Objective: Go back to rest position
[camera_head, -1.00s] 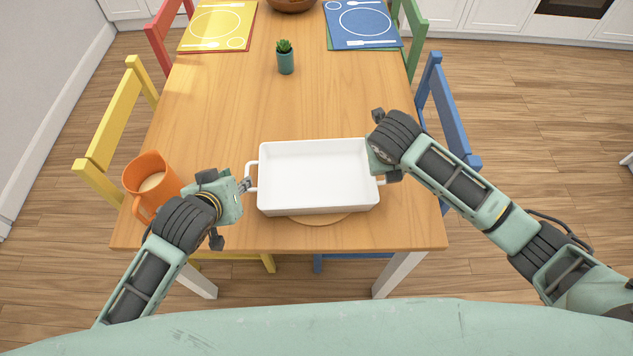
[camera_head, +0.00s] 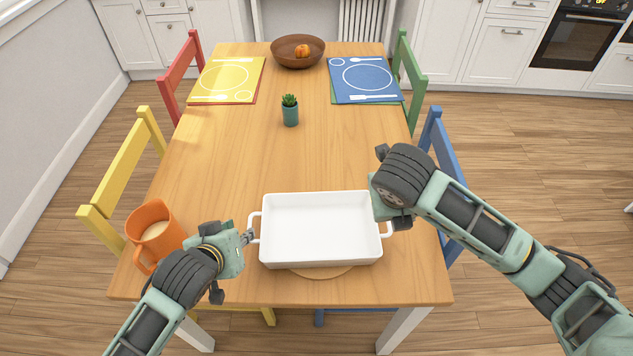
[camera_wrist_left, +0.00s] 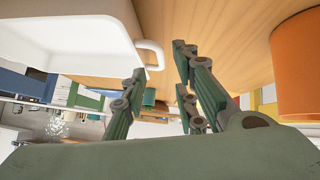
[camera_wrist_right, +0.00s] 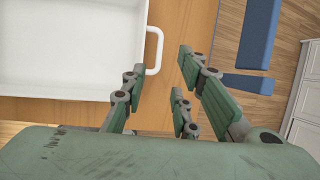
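A white rectangular baking dish (camera_head: 320,229) with two side handles rests on a round wooden trivet (camera_head: 322,272) at the near end of the table. My left gripper (camera_head: 248,237) is beside the dish's left handle. In the left wrist view its fingers (camera_wrist_left: 160,65) are apart, with the white handle (camera_wrist_left: 152,54) near one fingertip and nothing between them. My right gripper is by the dish's right handle, its fingers mostly hidden behind the wrist in the head view. In the right wrist view its fingers (camera_wrist_right: 160,75) are apart and empty, with the handle (camera_wrist_right: 154,50) just beyond.
An orange mug (camera_head: 155,234) with a pale drink stands close left of my left gripper. A small potted plant (camera_head: 290,112), yellow (camera_head: 228,80) and blue (camera_head: 366,79) placemats and a brown bowl (camera_head: 298,52) are farther back. Chairs line both sides. The table's middle is clear.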

